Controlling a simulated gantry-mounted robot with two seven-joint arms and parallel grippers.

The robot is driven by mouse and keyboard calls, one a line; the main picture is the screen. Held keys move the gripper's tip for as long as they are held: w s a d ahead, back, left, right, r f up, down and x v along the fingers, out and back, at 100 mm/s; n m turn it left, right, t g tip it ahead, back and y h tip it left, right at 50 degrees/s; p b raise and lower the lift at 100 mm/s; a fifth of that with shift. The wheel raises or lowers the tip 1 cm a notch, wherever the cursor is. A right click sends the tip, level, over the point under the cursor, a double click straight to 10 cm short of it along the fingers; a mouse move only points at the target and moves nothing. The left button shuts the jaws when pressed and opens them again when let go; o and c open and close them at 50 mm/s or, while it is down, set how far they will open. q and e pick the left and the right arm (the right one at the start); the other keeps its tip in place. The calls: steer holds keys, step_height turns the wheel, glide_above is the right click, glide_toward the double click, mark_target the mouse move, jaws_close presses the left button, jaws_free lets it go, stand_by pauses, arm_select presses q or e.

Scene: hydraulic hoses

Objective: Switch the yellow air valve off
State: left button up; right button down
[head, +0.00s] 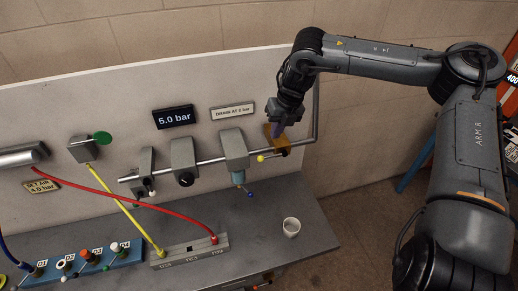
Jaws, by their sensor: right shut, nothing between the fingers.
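The air valve has a brass-coloured body (281,144) at the right end of the grey pipe on the back panel. A small yellow ball (261,158) shows at its lower left, seemingly the tip of its lever; the lever itself is hard to make out. My right gripper (276,131) points down at the valve body from above, its fingers shut and empty. The fingers overlap the top of the valve in the head view, and I cannot tell whether they touch it. My left gripper is out of view.
Left of the valve, the pipe carries a grey unit with a blue-tipped drain (250,194) and a regulator (183,162). A display (173,117) reads 5.0 bar. Red and yellow hoses reach a manifold (190,252).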

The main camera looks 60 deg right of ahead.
step_height(320, 180, up, 2)
steer(key=shift+w+d+r, duration=0.1)
steer(key=shift+w+d, duration=0.05)
stand_by(0.3)
steer(key=p, duration=0.2)
glide_above(262, 157)
steer(key=s, duration=0.2)
steer(key=x, duration=0.3)
steer(key=s+x, duration=0.1)
steer(key=x, duration=0.3)
steer(key=s+x, duration=0.1)
steer(key=x, duration=0.3)
steer(key=shift+s+d+f, duration=0.15)
steer(key=shift+d+f, duration=0.05)
steer(key=shift+f, duration=0.1)
steer(key=shift+p+x, duration=0.3)
steer(key=shift+x, duration=0.9)
